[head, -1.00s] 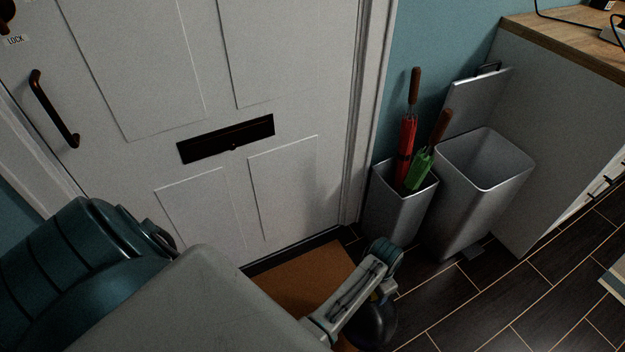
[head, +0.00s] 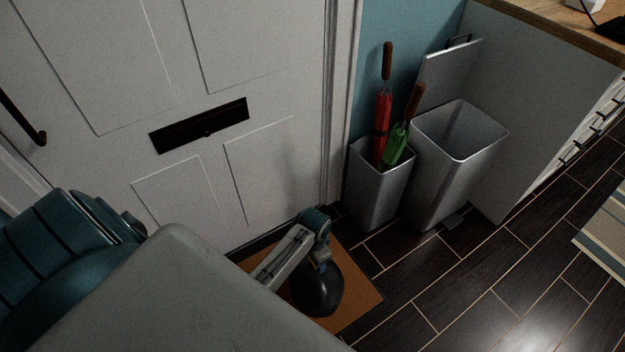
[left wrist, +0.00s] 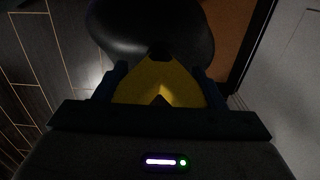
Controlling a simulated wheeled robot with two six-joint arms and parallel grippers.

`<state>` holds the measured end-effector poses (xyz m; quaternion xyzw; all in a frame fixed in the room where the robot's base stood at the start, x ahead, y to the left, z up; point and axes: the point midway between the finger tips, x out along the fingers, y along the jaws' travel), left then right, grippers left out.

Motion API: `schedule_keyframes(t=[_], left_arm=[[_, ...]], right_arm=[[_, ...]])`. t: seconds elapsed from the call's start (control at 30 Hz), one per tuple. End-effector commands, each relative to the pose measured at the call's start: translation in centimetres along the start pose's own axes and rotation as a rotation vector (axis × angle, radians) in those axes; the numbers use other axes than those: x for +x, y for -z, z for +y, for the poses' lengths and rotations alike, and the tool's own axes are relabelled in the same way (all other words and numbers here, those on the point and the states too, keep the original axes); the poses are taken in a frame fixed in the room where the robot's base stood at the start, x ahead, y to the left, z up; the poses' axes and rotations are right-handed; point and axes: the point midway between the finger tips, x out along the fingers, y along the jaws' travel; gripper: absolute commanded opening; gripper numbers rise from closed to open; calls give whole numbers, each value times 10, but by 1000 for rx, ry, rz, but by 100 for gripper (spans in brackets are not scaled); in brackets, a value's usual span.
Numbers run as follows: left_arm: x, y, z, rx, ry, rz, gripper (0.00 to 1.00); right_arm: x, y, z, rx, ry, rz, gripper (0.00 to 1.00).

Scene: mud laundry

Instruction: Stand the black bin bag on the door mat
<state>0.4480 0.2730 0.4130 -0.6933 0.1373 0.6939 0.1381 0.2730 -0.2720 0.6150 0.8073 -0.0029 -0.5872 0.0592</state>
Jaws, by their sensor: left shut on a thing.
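The black bin bag (head: 318,290) is in the head view, under my left gripper (head: 322,262) and over the brown door mat (head: 358,297). I cannot tell whether its base touches the mat. My left gripper is shut on the bag. Part of the mat (left wrist: 230,45) shows beside the bag there. My right gripper is not in view.
The white door (head: 230,110) stands behind the mat. To the right are a metal stand (head: 378,190) with red and green umbrellas and an open, empty-looking metal bin (head: 455,160). Dark floor (head: 440,280) lies clear in front, with a striped rug (head: 605,230) at far right.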

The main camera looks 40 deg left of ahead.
Motion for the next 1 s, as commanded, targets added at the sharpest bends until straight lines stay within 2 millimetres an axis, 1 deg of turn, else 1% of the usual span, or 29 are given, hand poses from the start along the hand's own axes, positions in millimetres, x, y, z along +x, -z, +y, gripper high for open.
schedule_keyframes(t=[0.03, 0.17, 0.3, 0.4, 0.83, 0.87, 0.93, 0.97, 1.0], left_arm=[[-1, -3, -4, 0, 1, 1, 0], [11, -2, -2, 0, -1, 2, 0], [26, -2, -2, 0, 0, 2, 0], [33, -2, -2, 1, 0, 2, 0], [38, -2, -2, 1, 1, 2, 0], [38, -3, -2, 0, 0, 0, 69], [38, -3, -2, 0, 0, 0, 83], [38, -3, -2, 0, 0, 0, 85], [38, -3, -2, 0, 0, 0, 85]], right_arm=[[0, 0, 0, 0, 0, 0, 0], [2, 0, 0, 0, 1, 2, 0], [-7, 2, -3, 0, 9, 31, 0], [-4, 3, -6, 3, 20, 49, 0], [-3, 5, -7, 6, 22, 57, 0], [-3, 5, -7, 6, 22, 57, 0], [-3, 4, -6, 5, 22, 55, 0], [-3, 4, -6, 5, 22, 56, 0], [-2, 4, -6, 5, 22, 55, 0]])
